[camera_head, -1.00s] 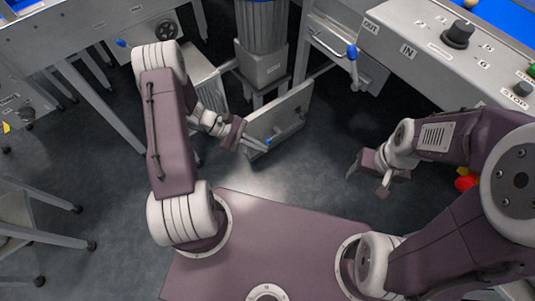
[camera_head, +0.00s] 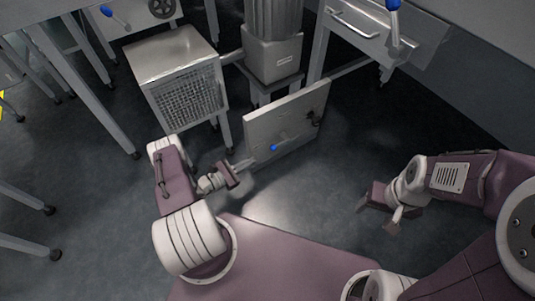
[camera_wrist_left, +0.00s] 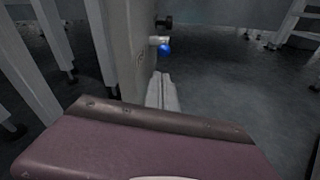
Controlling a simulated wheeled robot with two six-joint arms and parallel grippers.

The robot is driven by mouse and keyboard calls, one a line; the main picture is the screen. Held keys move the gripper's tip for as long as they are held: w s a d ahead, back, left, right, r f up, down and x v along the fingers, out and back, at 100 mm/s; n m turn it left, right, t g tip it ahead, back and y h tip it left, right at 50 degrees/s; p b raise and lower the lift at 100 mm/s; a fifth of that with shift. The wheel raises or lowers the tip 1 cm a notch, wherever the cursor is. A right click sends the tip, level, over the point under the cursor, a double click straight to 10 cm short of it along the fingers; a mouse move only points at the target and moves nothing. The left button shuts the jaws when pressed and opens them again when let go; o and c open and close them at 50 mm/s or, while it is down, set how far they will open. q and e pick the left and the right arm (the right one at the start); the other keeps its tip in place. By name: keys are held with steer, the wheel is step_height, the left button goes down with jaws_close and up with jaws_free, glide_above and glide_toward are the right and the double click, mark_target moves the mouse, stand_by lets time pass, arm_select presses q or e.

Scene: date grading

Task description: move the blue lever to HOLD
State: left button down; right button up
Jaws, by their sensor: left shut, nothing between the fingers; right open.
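A blue lever knob (camera_head: 274,148) shows in front of the low upright grey panel (camera_head: 259,125) in the head view. It also shows in the left wrist view (camera_wrist_left: 164,48), on a short pale stem at the panel's side. My left gripper (camera_head: 244,164) is shut and empty, left of and slightly below that knob in the head view. In the left wrist view its fingers (camera_wrist_left: 161,88) point toward the knob, with a visible gap. My right gripper (camera_head: 378,215) is open and empty, over the floor at right. No HOLD mark is readable.
Two other blue-knobbed levers show at the top left (camera_head: 106,10) and top right (camera_head: 393,5). A grey box with a mesh front (camera_head: 187,93) stands left of the panel. A column (camera_head: 272,55) stands behind it. The floor at right is mostly clear.

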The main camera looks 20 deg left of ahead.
arm_select(q)
steer(key=b+x, duration=0.5)
steer(key=x, duration=0.5)
arm_select(e)
step_height(320, 180, down, 6)
steer(key=shift+r, duration=0.25)
arm_select(q)
steer(key=shift+r, duration=0.1)
arm_select(e)
steer(key=shift+r, duration=0.1)
